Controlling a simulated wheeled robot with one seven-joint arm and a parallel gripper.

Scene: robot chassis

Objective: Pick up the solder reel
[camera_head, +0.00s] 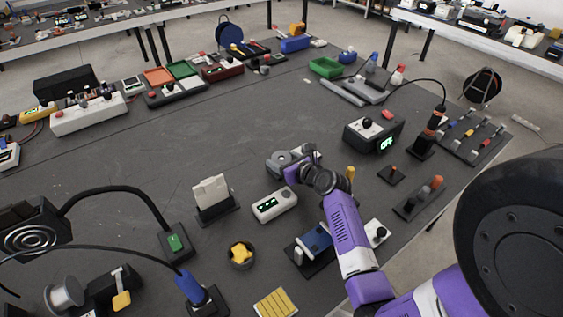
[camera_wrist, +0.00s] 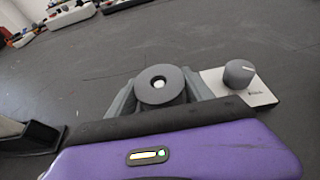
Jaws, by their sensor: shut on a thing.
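The solder reel, a dark grey round spool with a pale centre hole (camera_wrist: 159,86), sits between the two grey fingers of my gripper (camera_wrist: 159,97) in the wrist view. The fingers touch it on both sides. In the head view my gripper (camera_head: 286,162) is right of the table's middle, at the end of the purple arm. There the reel is small and partly hidden by the fingers and wrist. I cannot tell whether it touches the table or is slightly above it.
A pale box with a grey knob (camera_wrist: 239,84) stands close to the right finger. A white device with a green display (camera_head: 275,205) and a card holder (camera_head: 213,196) are nearer. Another silver spool (camera_head: 63,296) is at the lower left.

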